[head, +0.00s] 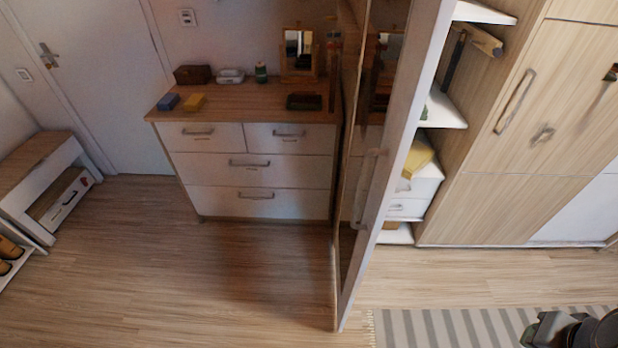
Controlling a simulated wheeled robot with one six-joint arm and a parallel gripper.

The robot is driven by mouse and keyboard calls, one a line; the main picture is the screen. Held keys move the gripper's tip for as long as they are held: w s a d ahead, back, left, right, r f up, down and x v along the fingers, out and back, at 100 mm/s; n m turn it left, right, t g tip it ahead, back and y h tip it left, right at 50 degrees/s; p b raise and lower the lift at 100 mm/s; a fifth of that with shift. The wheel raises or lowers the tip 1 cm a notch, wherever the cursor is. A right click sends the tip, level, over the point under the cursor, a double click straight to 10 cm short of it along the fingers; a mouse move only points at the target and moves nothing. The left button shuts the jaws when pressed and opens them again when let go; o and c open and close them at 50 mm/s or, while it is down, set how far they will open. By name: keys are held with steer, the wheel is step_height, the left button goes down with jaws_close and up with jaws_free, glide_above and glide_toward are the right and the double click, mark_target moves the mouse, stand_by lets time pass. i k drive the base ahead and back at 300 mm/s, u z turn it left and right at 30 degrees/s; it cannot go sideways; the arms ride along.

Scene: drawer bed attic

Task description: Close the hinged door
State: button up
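A tall hinged door (405,150) stands open in the middle of the head view, seen nearly edge-on. It has a pale edge and a reflective, mirror-like left face, with a long handle on it. It belongs to the wood-front wardrobe (450,210) on the right, whose shelves show beside the door. The door's top is cut off by the frame. Dark grey parts of my arm show at the bottom right corner, apart from the door. No gripper fingers can be made out.
A dresser (260,172) with small items on top stands left of the door. A white room door (105,90) and a low bench (40,180) are at the far left. A striped rug (450,328) lies at the lower right. The wooden floor at lower left is clear.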

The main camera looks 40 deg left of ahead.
mark_target(404, 41)
steer(key=k, duration=0.2)
steer(key=u, duration=1.4)
steer(key=k, duration=0.6)
steer(key=u, duration=0.8)
steer(key=i, duration=1.35)
steer(key=u, duration=0.45)
